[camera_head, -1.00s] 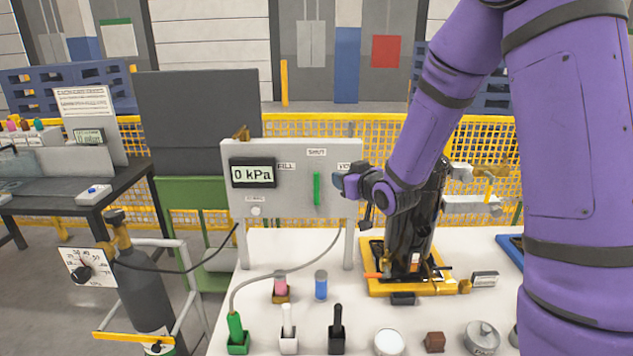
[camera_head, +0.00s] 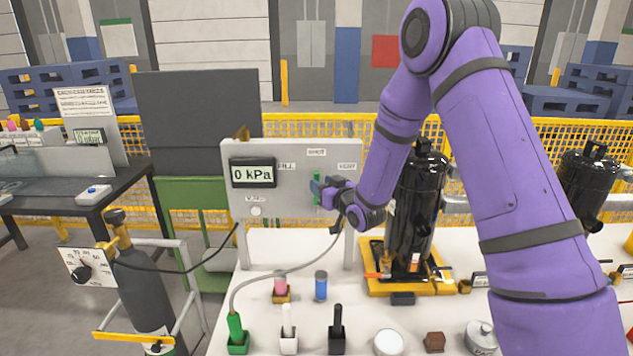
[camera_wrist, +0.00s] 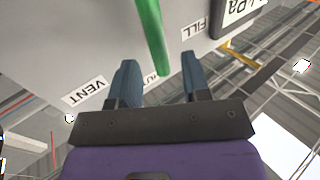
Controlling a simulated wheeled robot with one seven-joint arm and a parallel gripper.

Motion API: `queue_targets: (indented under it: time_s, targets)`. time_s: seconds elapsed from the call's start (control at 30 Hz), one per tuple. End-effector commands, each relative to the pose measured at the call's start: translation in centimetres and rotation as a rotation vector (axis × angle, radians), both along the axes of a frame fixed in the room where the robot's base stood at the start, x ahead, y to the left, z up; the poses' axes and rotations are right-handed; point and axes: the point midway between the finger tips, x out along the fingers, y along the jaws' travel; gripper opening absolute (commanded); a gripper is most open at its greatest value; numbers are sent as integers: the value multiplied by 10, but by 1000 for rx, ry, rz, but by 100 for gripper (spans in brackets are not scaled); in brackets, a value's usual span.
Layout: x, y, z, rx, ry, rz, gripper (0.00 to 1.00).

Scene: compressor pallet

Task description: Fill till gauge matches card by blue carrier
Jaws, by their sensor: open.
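The grey panel (camera_head: 285,210) has a gauge display (camera_head: 253,173) reading 0 kPa. Its green lever (camera_head: 316,186) stands upright under the SHUT label, between FILL and VENT. My gripper (camera_head: 318,189) is open at the panel's front, by the lever. In the wrist view the lever (camera_wrist: 150,35) lies above the gap between my open fingers (camera_wrist: 159,60), which hold nothing. Whether they touch it I cannot tell. A black cylinder (camera_head: 415,205) stands in a yellow carrier (camera_head: 385,286). The blue carrier is hidden.
A green-ended hose (camera_head: 236,328) sits in a holder at the table's front left. Black and white handled tools, a blue cylinder (camera_head: 321,285) and a lidded pot (camera_head: 480,338) stand on the white table. A gas bottle (camera_head: 145,290) with a dial stands left. Another black cylinder (camera_head: 585,190) is right.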

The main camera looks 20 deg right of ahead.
Motion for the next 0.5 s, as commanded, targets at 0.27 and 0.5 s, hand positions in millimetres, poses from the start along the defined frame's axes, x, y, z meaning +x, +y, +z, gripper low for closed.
queue_targets:
  time_s: [0.27, 0.5]
  targets:
    - [29, 9, 0, 0, 0, 0, 43]
    - [34, 11, 0, 0, 1, -1, 43]
